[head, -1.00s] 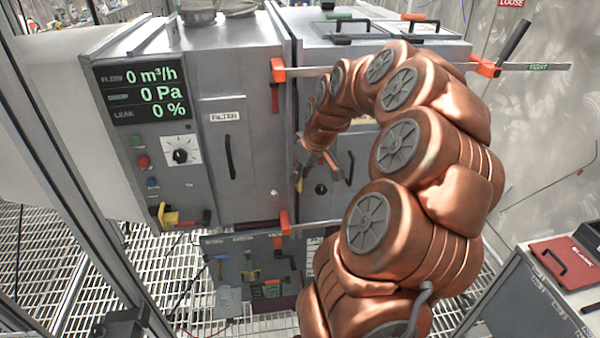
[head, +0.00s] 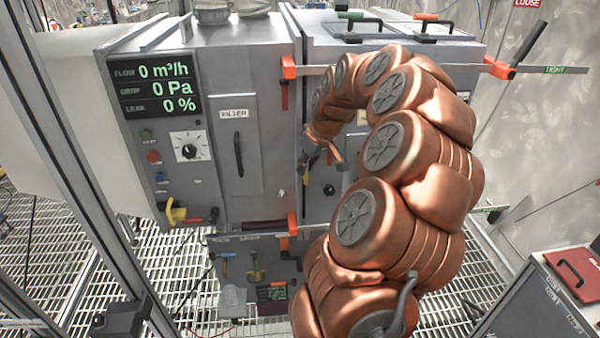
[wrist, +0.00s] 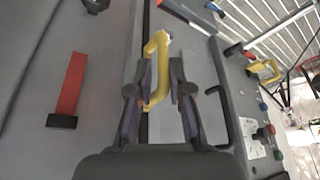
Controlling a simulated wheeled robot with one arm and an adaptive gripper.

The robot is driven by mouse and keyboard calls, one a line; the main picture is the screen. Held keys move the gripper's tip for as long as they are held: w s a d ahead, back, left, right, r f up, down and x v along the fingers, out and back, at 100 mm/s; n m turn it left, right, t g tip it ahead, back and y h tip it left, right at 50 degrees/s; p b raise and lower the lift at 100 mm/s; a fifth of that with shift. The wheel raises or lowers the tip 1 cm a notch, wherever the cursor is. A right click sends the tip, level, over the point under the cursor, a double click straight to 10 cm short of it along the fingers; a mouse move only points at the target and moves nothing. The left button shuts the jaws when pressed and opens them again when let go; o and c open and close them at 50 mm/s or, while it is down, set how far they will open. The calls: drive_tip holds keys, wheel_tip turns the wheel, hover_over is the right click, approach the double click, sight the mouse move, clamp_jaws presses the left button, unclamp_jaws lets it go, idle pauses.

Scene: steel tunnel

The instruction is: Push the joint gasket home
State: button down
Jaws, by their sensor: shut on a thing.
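My gripper (wrist: 160,90) is shut on a yellow, bent, hook-like piece (wrist: 157,65), seen in the wrist view. I cannot tell whether this piece is a tool or part of the gasket. In the head view my gripper (head: 312,160) is small and close to the cabinet front, by the upright joint (head: 303,110) between the two grey cabinets. In the wrist view a dark seam (wrist: 146,20) runs just left of the yellow piece. I cannot tell whether the piece touches the seam. The gasket itself is not clearly made out.
An orange clamp (head: 289,67) sits high at the joint and another (head: 291,222) low. The left cabinet carries a display (head: 155,88) and a filter door (head: 238,150). A tool board (head: 250,275) is below. A red case (head: 578,272) lies on a cart at right.

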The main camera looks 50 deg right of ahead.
drive_tip(key=shift+w+a, duration=0.15)
drive_tip(key=shift+w, duration=0.05)
drive_tip(key=c, duration=1.2)
unclamp_jaws()
drive_tip(key=shift+w, duration=0.1)
drive_tip(key=shift+r, duration=0.25)
drive_tip(key=v, duration=1.1)
drive_tip(key=shift+s+r, duration=0.2)
drive_tip(key=shift+r, duration=0.05)
